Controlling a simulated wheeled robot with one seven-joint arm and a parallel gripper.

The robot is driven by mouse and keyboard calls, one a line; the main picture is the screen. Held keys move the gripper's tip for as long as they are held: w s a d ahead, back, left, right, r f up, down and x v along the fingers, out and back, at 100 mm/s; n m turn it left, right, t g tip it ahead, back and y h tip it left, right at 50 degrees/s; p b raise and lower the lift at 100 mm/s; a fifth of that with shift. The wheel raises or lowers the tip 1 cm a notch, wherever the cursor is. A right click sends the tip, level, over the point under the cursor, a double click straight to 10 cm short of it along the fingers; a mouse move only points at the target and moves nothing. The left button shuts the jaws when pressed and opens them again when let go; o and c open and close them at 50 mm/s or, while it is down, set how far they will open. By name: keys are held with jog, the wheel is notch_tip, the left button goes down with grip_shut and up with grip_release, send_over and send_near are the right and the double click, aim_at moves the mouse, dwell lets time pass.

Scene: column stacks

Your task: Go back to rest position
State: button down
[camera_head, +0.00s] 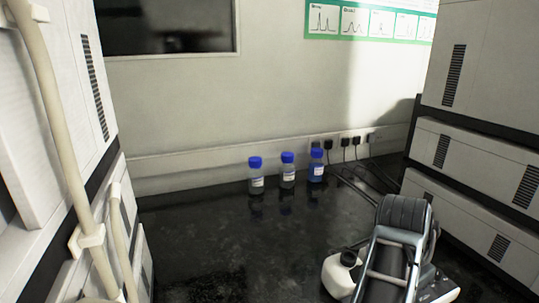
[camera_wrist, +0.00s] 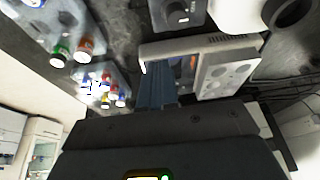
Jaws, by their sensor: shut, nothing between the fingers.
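My gripper (camera_wrist: 158,88) shows in the wrist view. Its dark, wide body fills the lower middle, and narrow blue-grey fingers appear to stand up from its edge, shut and with nothing seen between them. Behind them is a pale boxy device (camera_wrist: 215,68) with round marks on its face. I cannot tell whether the fingers touch it; they look apart. In the head view the fingers are not in sight. A dark ribbed part with a light frame stands at the lower right there; I cannot surely tell whether it is my arm.
Three blue-capped bottles, left (camera_head: 256,175), middle (camera_head: 288,170) and right (camera_head: 316,165), stand upright on the black bench (camera_head: 205,235) near the wall. Stacked pale instruments flank it, left (camera_head: 50,120) and right (camera_head: 480,150). Cables run at the right back. The bench's left middle is clear.

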jog(key=d+h, duration=0.1)
jog(key=d, duration=0.1)
jog(key=d+t+h, duration=0.1)
jog(key=d, duration=0.2)
jog(key=d+n, duration=0.1)
jog(key=d, duration=0.2)
jog(key=shift+s+d+r+t+h, duration=0.15)
jog(key=shift+s+r+t+h, duration=0.15)
jog(key=shift+r+h, duration=0.1)
jog(key=s+d+n+t+h, duration=0.2)
jog(key=s+d+n+t, duration=0.5)
jog(key=n, duration=0.1)
jog(key=s+a+f+n+t+y, duration=0.1)
jog(key=s+a+n+y, duration=0.15)
jog(key=s+a, duration=0.5)
jog(key=s+a+n+t+y, duration=0.1)
jog(key=s+a+n+y, duration=0.2)
jog(key=s, duration=0.7)
jog(key=s+a+f+n+t+y, duration=0.1)
jog(key=s+a+t+y, duration=0.15)
jog(key=s+a, duration=0.5)
jog(key=s+a+r+m, duration=0.1)
jog(key=s+a+r, duration=0.3)
jog(key=s, duration=0.4)
jog(key=shift+s+a+r+m+y, duration=0.2)
jog(key=shift+r+m+y, duration=0.15)
jog(key=shift+r, duration=0.4)
